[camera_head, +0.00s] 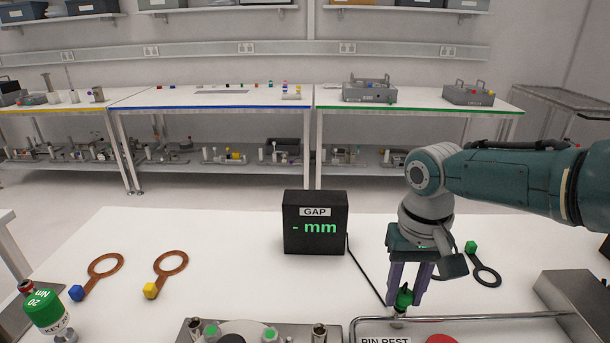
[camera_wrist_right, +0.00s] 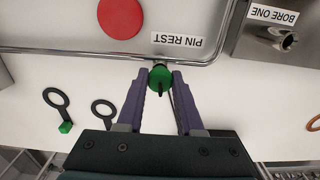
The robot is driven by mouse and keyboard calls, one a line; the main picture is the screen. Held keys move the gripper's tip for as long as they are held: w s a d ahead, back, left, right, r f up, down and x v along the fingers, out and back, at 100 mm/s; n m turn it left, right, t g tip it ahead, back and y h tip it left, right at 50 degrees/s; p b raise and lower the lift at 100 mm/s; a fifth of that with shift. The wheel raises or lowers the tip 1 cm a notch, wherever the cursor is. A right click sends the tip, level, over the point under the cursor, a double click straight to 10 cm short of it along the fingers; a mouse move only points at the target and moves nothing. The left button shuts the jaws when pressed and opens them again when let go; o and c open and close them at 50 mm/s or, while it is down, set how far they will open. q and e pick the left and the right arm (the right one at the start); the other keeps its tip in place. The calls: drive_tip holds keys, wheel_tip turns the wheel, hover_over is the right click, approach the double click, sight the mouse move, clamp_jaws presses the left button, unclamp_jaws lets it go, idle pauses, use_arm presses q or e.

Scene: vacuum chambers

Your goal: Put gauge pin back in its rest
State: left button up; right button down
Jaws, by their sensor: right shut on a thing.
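The gauge pin (camera_head: 403,299), with a green grip, is held between the purple fingers of my right gripper (camera_head: 404,294). In the right wrist view, the green grip (camera_wrist_right: 160,77) sits between the fingertips of the right gripper (camera_wrist_right: 160,80). A grey-rimmed tray (camera_head: 480,317) holds the label PIN REST (camera_head: 385,341), which also shows in the wrist view (camera_wrist_right: 177,40). The pin is at the tray's far rim; whether it touches is unclear, and its lower end is mostly hidden. My left gripper is not in view.
A red disc (camera_wrist_right: 120,17) lies in the tray. A black GAP display (camera_head: 315,222) reads "- mm", its cable running toward the tray. Copper rings (camera_head: 170,263) and a green-and-white 20 Nm tool (camera_head: 47,312) are left. A metal block marked BORE ONE (camera_wrist_right: 275,35) is beside the tray.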

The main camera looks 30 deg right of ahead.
drive_tip(key=shift+f, duration=0.35)
idle(0.4)
drive_tip(key=shift+c, duration=2.4)
unclamp_jaws()
drive_tip(key=shift+r, duration=0.1)
drive_tip(key=shift+r+p, duration=0.45)
drive_tip(key=shift+r, duration=0.05)
wheel_tip(320, 180, up, 6)
drive_tip(key=p, duration=0.6)
drive_tip(key=shift+f, duration=0.1)
